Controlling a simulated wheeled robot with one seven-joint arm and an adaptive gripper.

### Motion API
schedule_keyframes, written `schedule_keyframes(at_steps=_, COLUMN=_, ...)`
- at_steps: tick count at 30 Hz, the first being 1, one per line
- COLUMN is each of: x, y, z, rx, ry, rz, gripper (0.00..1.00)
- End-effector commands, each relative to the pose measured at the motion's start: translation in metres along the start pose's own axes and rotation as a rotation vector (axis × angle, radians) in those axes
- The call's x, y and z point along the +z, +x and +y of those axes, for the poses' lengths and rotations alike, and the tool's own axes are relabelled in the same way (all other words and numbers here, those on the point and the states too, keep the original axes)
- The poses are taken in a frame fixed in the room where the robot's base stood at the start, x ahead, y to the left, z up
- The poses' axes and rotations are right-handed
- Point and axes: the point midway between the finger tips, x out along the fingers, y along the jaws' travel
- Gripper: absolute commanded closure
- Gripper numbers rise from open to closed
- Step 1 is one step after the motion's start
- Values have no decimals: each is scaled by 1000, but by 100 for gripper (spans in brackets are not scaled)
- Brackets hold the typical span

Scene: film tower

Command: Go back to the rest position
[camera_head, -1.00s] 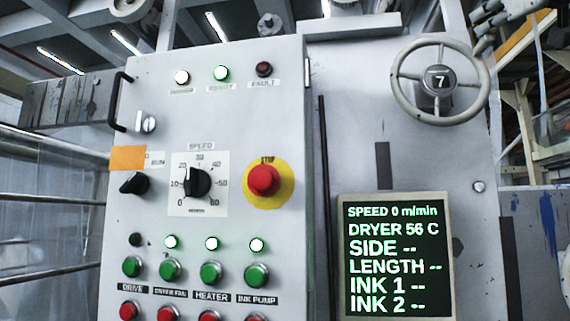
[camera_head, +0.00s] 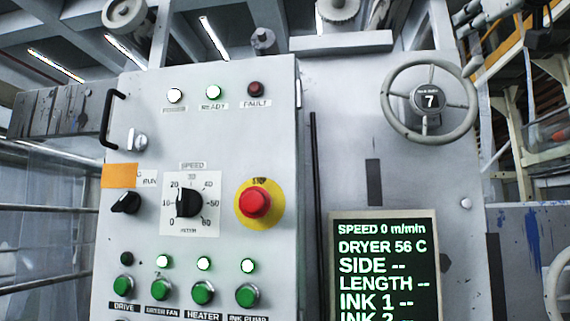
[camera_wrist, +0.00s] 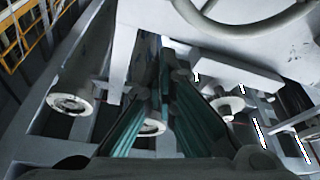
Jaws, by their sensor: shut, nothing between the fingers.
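My gripper (camera_wrist: 166,72) shows in the wrist view, its two dark fingers with teal sides drawn together at the tips. It holds nothing. Beyond the tips are pale machine frame parts and rollers. A handwheel rim (camera_wrist: 250,22) crosses the top of the wrist view, apart from the fingers. In the head view I cannot pick out the gripper with certainty.
In the head view a control cabinet (camera_head: 145,235) has a red stop button (camera_head: 255,203), a speed dial (camera_head: 189,203) and green buttons. A handwheel marked 7 (camera_head: 430,100) and a display (camera_head: 385,265) reading speed 0 are to its right.

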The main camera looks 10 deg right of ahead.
Motion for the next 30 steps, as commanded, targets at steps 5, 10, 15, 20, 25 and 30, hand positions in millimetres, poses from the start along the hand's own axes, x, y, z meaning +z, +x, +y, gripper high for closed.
schedule_keyframes(at_steps=5, x=5, y=-36, z=-2, rx=4, ry=-1, rz=5, gripper=100)
schedule_keyframes(at_steps=10, x=4, y=-66, z=-1, rx=3, ry=0, rz=4, gripper=100)
schedule_keyframes(at_steps=15, x=4, y=-84, z=0, rx=3, ry=0, rz=3, gripper=100)
schedule_keyframes(at_steps=20, x=17, y=-85, z=-8, rx=-19, ry=23, rz=-26, gripper=100)
schedule_keyframes(at_steps=25, x=86, y=-71, z=-58, rx=-124, ry=139, rz=-177, gripper=100)
schedule_keyframes(at_steps=30, x=176, y=-73, z=-134, rx=-248, ry=261, rz=-398, gripper=100)
